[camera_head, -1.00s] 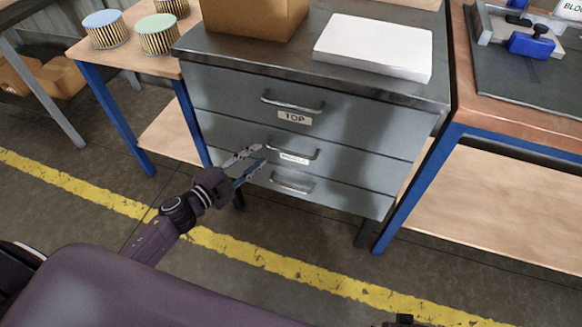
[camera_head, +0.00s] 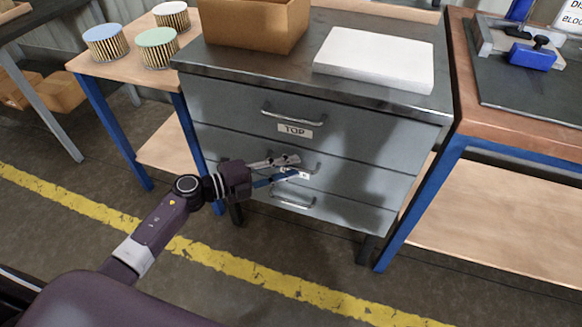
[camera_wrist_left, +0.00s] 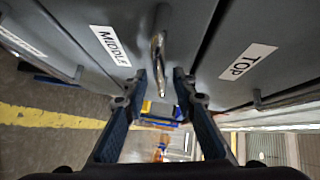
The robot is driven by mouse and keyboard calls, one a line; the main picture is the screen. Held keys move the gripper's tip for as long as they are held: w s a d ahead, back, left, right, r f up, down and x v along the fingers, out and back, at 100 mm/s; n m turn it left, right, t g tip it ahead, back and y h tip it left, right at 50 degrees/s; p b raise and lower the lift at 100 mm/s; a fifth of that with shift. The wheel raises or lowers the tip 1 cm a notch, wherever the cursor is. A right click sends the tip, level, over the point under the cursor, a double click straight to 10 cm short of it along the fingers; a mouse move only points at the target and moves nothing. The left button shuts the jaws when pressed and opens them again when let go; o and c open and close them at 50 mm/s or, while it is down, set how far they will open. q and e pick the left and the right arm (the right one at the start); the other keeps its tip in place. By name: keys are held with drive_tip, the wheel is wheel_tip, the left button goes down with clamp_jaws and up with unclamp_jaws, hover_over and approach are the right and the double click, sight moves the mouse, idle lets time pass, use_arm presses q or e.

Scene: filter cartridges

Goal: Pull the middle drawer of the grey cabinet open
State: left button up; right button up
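The grey cabinet (camera_head: 215,100) has three drawers, all flush in the head view. The middle drawer (camera_head: 370,183) lies below the one labelled TOP (camera_head: 295,130). Its bar handle (camera_head: 317,166) is partly hidden by my left gripper (camera_head: 288,168), which also covers part of its label. In the left wrist view the MIDDLE label (camera_wrist_left: 112,45) is clear, and the metal handle (camera_wrist_left: 158,62) stands between the tips of my left gripper (camera_wrist_left: 160,78). The fingers are apart, with a gap on each side of the handle. My right gripper is not in view.
A cardboard box (camera_head: 255,22) and a white slab (camera_head: 375,55) lie on the cabinet top. Several filter cartridges (camera_head: 157,48) stand on a table at left. A blue-legged workbench (camera_head: 510,115) stands close at right. Floor in front is clear.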

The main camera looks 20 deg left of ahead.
use_arm(q)
drive_tip(key=shift+w+d, duration=0.3)
drive_tip(key=shift+d, duration=0.05)
drive_tip(key=shift+c, duration=0.5)
drive_tip(key=shift+f, duration=0.1)
clamp_jaws()
